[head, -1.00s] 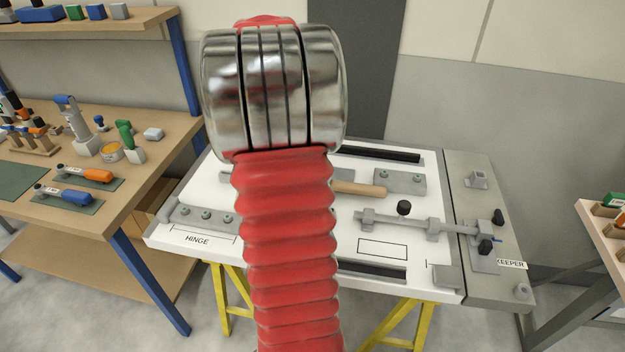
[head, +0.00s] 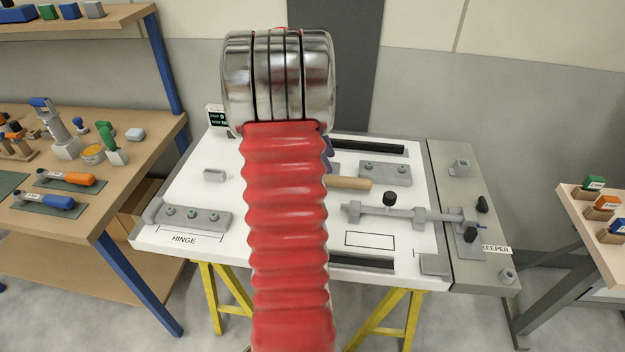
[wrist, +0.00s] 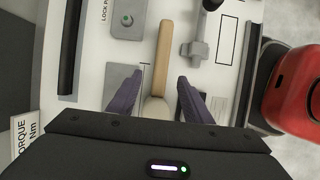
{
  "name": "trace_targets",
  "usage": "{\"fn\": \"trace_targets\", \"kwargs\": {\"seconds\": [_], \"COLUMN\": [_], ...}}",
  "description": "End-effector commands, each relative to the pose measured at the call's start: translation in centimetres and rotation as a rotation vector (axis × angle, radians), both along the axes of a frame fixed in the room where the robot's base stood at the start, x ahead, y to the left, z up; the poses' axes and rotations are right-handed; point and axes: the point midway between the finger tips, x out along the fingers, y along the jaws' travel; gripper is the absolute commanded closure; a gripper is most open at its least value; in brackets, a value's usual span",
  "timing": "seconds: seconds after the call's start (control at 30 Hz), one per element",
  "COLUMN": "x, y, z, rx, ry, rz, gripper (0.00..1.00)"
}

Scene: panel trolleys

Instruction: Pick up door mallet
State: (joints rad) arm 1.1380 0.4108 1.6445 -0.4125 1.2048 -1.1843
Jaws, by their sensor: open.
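The door mallet lies on the white door panel (head: 215,148). Its light wooden handle (head: 350,183) sticks out to the right of my red arm in the head view; the rest is hidden behind the arm. In the wrist view the handle (wrist: 163,60) runs up the picture, and a pale, wider part, apparently the head (wrist: 155,109), shows low between the fingers. My gripper (wrist: 160,78) is open, with one purple finger on each side of the mallet and gaps at both sides. Whether the fingers are at the mallet's height I cannot tell.
A grey plate with studs (head: 385,172) lies close to the handle. A sliding bolt (head: 400,214) with a black knob lies nearer and to the right. A hinge plate (head: 195,216) sits at the left. A tool bench (head: 150,135) stands left, another table (head: 570,200) right.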

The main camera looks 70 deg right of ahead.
Motion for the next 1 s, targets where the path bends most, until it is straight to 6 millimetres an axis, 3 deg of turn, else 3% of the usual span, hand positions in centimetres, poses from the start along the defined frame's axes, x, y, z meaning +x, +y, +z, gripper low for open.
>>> {"fn": "trace_targets", "kwargs": {"seconds": [0.3,0.77,1.0], "x": [-1.8,-2.0,-3.1], "y": [-0.3,-0.4,-0.4], "z": [-4.3,-5.0,-7.2], "rx": [0.002,-0.001,0.003], "ry": [0.000,0.000,0.001], "rz": [-0.001,0.001,0.000], "gripper": [0.55,0.55,0.55]}}
